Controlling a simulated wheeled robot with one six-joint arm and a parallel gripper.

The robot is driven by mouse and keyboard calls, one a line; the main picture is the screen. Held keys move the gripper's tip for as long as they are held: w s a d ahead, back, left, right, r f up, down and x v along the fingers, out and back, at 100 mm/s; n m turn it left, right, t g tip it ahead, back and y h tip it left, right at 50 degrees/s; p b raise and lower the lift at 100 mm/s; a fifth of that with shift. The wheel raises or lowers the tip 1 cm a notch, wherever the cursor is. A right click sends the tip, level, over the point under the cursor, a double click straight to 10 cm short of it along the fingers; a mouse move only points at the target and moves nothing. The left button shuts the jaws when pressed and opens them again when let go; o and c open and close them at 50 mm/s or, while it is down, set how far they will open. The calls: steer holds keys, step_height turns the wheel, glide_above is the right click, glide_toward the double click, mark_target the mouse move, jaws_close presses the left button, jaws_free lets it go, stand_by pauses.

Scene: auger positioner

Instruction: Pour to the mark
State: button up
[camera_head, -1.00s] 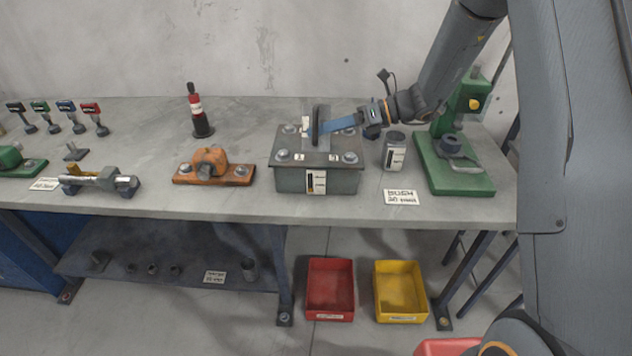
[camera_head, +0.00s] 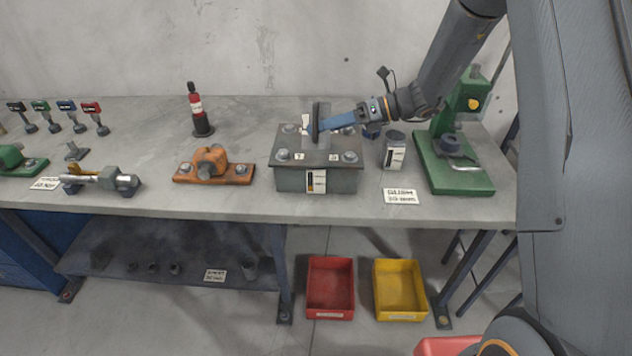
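A grey box-shaped tank (camera_head: 290,180) with bolts on its lid stands on the bench. Its front has a white gauge strip (camera_head: 317,181) with a dark column; the fine markings are too small to read. My gripper (camera_head: 318,126), with blue fingers, reaches in from the right above the lid. Its tips meet a dark upright piece (camera_head: 316,112) with a pale label beside it. I cannot tell whether the fingers are closed on it or only beside it.
An orange bracket (camera_head: 207,165) and a red-and-black bottle (camera_head: 197,110) stand left of the tank. Red (camera_head: 330,288) and yellow (camera_head: 401,290) bins sit on the floor.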

mark_target(328, 114)
steer(key=shift+r, duration=0.15)
steer(key=shift+r, duration=0.15)
stand_by(0.4)
steer(key=shift+w+r+m+g, duration=0.15)
steer(key=shift+r+m+g, duration=0.25)
steer(key=shift+r+m, duration=0.25)
steer(key=shift+w+r+m+g, duration=0.1)
steer(key=shift+r+m+g, duration=0.3)
steer(key=shift+r+m, duration=0.25)
stand_by(3.2)
stand_by(0.5)
steer(key=shift+s+f+n+t+b, duration=0.15)
steer(key=shift+f+n+t+b, duration=0.2)
steer(key=shift+f+n, duration=0.25)
steer(key=shift+s+f+n+t+b, duration=0.1)
steer(key=shift+f+n+t+b, duration=0.2)
steer(key=shift+f+n, duration=0.3)
